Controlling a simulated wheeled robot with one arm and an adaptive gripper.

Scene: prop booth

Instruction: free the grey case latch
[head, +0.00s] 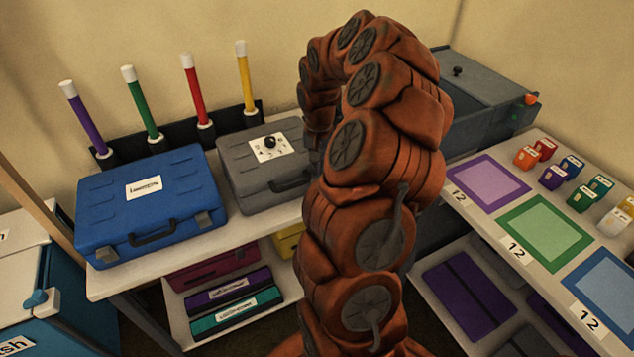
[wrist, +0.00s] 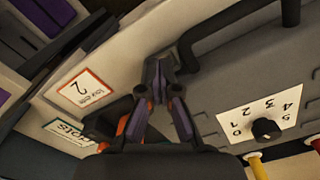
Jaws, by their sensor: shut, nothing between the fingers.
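The grey case (head: 235,160) lies closed on the white bench, with a black dial (head: 270,142) on a white numbered card on its lid. It also fills the right side of the wrist view (wrist: 230,90), where its dark handle (wrist: 225,25) and the dial (wrist: 265,130) show. My gripper (wrist: 163,84) is shut and empty, its fingertips close together at the case's front edge beside the handle. A small dark part at the fingertips may be the latch; I cannot tell its position or whether the fingers touch it. In the head view my arm hides the gripper and part of the case.
A blue case (head: 150,200) stands close to the left of the grey case. Purple, green, red and yellow rods (head: 245,75) stand behind. Flat boxes lie on the shelf below. Coloured mats (head: 545,232) and small blocks cover the right-hand bench.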

